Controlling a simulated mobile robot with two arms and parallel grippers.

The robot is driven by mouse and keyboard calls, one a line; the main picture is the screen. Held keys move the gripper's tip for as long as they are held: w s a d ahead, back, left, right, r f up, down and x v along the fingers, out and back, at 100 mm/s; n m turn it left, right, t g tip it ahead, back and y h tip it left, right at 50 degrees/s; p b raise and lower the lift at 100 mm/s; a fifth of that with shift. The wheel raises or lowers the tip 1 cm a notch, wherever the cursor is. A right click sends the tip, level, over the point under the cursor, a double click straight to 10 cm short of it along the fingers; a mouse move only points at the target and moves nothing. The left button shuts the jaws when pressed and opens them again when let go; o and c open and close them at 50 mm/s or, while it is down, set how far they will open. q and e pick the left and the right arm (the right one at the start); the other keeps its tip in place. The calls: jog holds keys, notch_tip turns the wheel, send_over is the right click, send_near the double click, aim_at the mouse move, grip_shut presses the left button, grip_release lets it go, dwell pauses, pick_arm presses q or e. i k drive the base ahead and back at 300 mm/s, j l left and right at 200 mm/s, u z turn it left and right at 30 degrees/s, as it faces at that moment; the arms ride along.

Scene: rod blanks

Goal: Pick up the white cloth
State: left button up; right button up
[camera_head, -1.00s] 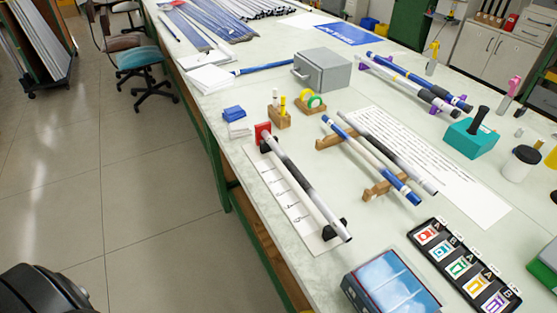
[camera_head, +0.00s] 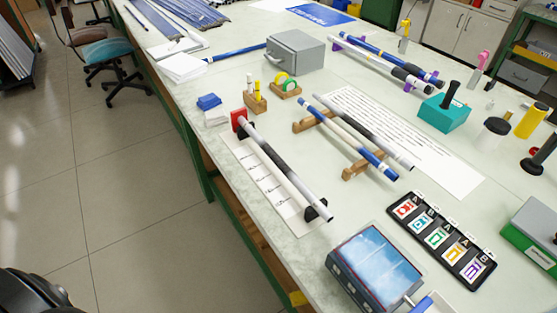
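A small white folded piece (camera_head: 215,117), which looks like the white cloth, lies on the table near its left edge. It is just in front of a blue folded piece (camera_head: 208,102) and left of the red block (camera_head: 238,119). A larger flat white stack (camera_head: 184,68) lies farther back near the same edge; I cannot tell whether it is paper or cloth. Neither of my grippers shows. A dark part at the lower left corner looks like my own body.
A rod rests on black holders (camera_head: 317,210) right of the white piece. More rods lie on wooden stands (camera_head: 363,168). A grey box (camera_head: 295,52), a teal block (camera_head: 444,114), a card tray (camera_head: 441,240) and a blue box (camera_head: 374,268) stand around.

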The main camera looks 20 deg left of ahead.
aim_at(215, 117)
jog(key=j+z, duration=0.1)
jog(key=z, duration=0.25)
jog(key=j+z, duration=0.1)
jog(key=z, duration=0.25)
jog(key=k+j+z, duration=0.1)
jog(key=j+z, duration=0.15)
jog(key=j, duration=0.15)
jog(key=k+j+z, duration=0.2)
jog(key=j, duration=0.25)
jog(key=j+z, duration=0.25)
jog(key=j, duration=0.15)
jog(key=k+j+z, duration=0.2)
jog(key=k+j, duration=0.05)
jog(key=j, duration=0.05)
